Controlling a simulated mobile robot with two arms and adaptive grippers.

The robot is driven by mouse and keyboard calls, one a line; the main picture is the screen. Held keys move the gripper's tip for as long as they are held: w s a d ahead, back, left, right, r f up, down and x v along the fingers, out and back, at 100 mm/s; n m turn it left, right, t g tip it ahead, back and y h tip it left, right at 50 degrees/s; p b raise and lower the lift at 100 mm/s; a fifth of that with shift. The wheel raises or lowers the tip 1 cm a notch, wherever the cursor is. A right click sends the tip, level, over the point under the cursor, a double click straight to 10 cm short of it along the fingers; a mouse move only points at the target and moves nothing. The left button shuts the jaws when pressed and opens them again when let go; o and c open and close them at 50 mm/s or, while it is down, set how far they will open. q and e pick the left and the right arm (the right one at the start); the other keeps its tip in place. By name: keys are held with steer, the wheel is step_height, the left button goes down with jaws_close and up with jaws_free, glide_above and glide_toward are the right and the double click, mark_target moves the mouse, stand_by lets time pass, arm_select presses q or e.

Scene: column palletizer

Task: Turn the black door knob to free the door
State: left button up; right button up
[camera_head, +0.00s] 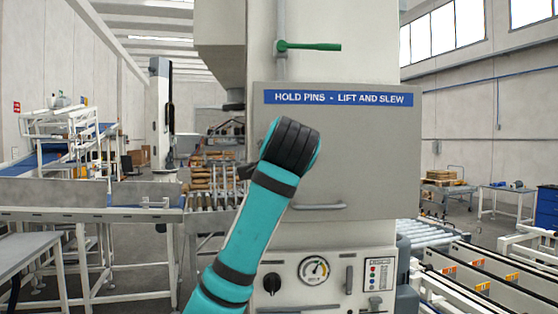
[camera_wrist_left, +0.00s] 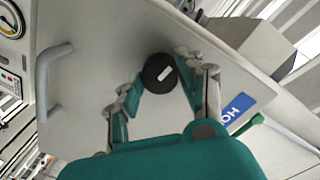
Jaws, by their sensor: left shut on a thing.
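The black door knob (camera_wrist_left: 158,74) is round with a short white mark, which lies at a slant in the left wrist view. It sits near the edge of the grey door (camera_wrist_left: 85,75). My left gripper (camera_wrist_left: 162,77) has one finger on each side of the knob and is shut on it. In the head view the door (camera_head: 370,160) is closed against the machine column, with a blue "HOLD PINS - LIFT AND SLEW" label (camera_head: 338,98). There my own arm hides the knob and the gripper's fingers. My right gripper is in neither view.
A bar handle (camera_head: 318,207) is low on the door. A green lever (camera_head: 312,46) sticks out above it. Below are a panel with a gauge (camera_head: 313,270) and a black rotary switch (camera_head: 271,284). Conveyors stand on both sides, the left one (camera_head: 212,200) carrying brown items.

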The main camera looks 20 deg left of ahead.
arm_select(q)
steer(key=shift+f+n+b, duration=0.15)
steer(key=shift+n+b, duration=0.15)
steer(key=shift+n, duration=0.5)
steer(key=o, duration=1.1)
steer(key=shift+o, duration=0.2)
steer(key=v, duration=1.2)
steer(key=shift+w, duration=0.1)
